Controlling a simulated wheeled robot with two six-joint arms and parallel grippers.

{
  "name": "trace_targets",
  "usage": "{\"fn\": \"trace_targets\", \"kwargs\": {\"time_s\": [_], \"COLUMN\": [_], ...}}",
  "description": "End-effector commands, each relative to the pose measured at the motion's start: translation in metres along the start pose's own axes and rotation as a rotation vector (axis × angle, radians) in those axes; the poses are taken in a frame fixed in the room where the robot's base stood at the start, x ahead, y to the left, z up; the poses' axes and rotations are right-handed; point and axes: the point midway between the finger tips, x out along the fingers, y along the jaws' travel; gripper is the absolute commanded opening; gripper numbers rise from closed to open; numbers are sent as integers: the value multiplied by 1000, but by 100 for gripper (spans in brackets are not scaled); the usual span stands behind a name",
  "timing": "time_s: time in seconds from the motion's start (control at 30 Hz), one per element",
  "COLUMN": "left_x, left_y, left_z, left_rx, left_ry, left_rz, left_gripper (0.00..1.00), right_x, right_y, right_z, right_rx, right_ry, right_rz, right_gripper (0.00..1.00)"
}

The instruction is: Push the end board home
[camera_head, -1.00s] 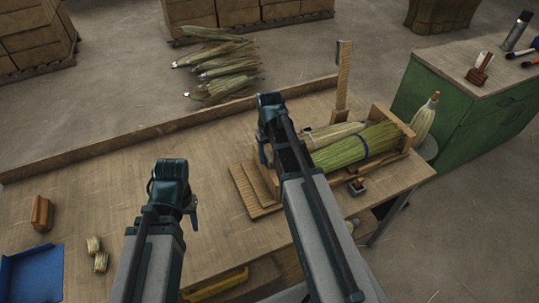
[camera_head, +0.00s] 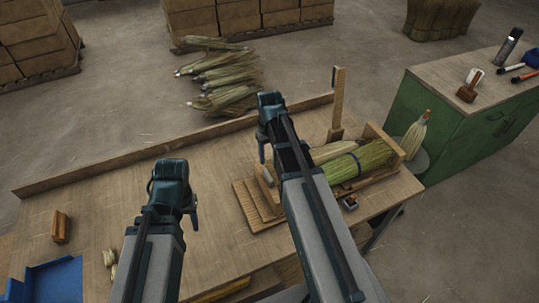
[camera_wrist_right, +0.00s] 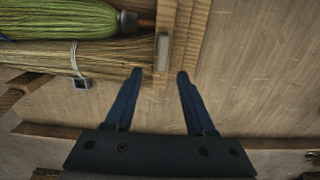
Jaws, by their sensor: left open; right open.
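A wooden cradle (camera_head: 398,150) holds a green broom (camera_head: 368,160) with a blue band and a straw-coloured broom (camera_head: 330,151). An upright end board (camera_head: 266,182) stands at the cradle's left end, partly hidden by my right arm. In the right wrist view the end board (camera_wrist_right: 161,75) has a pale metal plate near the green broom's handle end. My right gripper (camera_head: 262,150) is open just behind it. The board's edge lies near and between the fingertips (camera_wrist_right: 158,75); contact cannot be told. My left gripper (camera_head: 190,208) is open and empty above the bench, further left.
Stepped flat boards (camera_head: 258,207) lie left of the cradle. A wooden post (camera_head: 337,105) stands behind it. A wooden block (camera_head: 60,227) and a blue tray (camera_head: 52,280) are at the bench's left. The bench middle is clear. A green cabinet (camera_head: 450,130) stands right.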

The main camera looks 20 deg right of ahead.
Motion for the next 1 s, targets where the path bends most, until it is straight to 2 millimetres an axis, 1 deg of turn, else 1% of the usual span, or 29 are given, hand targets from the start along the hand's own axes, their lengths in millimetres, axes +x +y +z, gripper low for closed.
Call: {"fn": "trace_targets", "kwargs": {"time_s": [0.03,0.2,0.77,0.87,0.97,1.0], "left_x": [-14,-25,-24,-15,4,14], "left_y": [-1,-2,-2,-1,0,1], "left_z": [1,2,1,1,0,-1], "left_rx": [-2,-5,-6,-5,-3,-3], "left_ry": [0,0,0,0,0,0], "left_rz": [0,1,1,1,1,1], "left_gripper": [50,50,50,50,50,50], "right_x": [-14,-25,-24,-15,4,13], "right_y": [0,0,-1,-16,-55,-73], "right_z": [0,0,0,8,26,37], "right_rx": [0,0,-1,-20,-68,-92], "right_ry": [0,0,0,-4,-13,-18], "right_rz": [0,1,1,4,16,23], "right_gripper": [55,55,55,55,55,55]}}
